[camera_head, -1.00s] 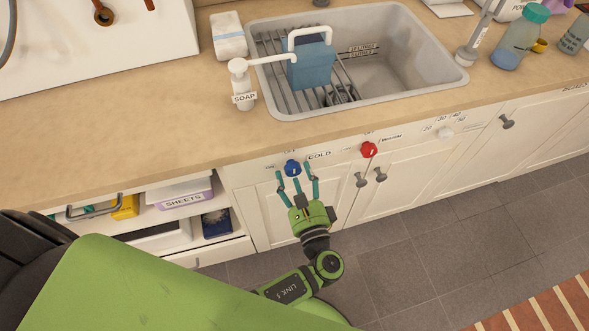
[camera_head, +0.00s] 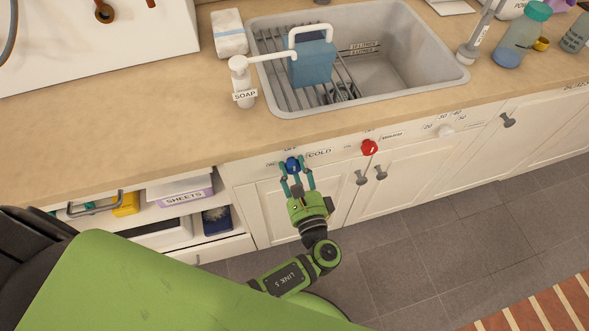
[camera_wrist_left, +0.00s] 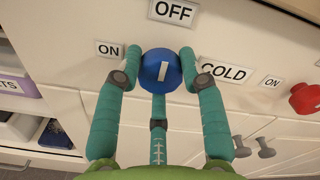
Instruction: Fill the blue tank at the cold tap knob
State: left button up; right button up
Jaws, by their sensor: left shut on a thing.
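The blue tank (camera_head: 311,64) with a white handle stands upright on the rack in the sink, in the head view. A white spout from the soap pump side reaches up to it. The blue cold tap knob (camera_head: 292,166) is on the cabinet front below the sink. My left gripper (camera_head: 295,172) is shut on this knob, its teal fingers around it. In the left wrist view the knob (camera_wrist_left: 161,70) sits between the fingertips, its white mark near upright, below the OFF label (camera_wrist_left: 173,11). My right gripper is not in view.
A red knob (camera_head: 369,147) and a white knob (camera_head: 445,131) are further right on the panel. The soap pump (camera_head: 241,82) stands left of the sink (camera_head: 420,82). Open shelves (camera_head: 165,212) are at lower left; cabinet handles (camera_head: 380,174) stick out at right.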

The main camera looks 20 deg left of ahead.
pick_arm(q)
jog(key=n+b, duration=0.2)
jog(key=shift+f+n, duration=0.1)
jog(key=shift+n, duration=0.2)
jog(key=shift+a+n+b, duration=0.1)
jog(key=shift+n+b, duration=1.3)
jog(key=shift+n, duration=0.1)
jog(key=shift+r, duration=0.2)
jog(key=o, duration=1.2)
jog(key=shift+c, duration=0.2)
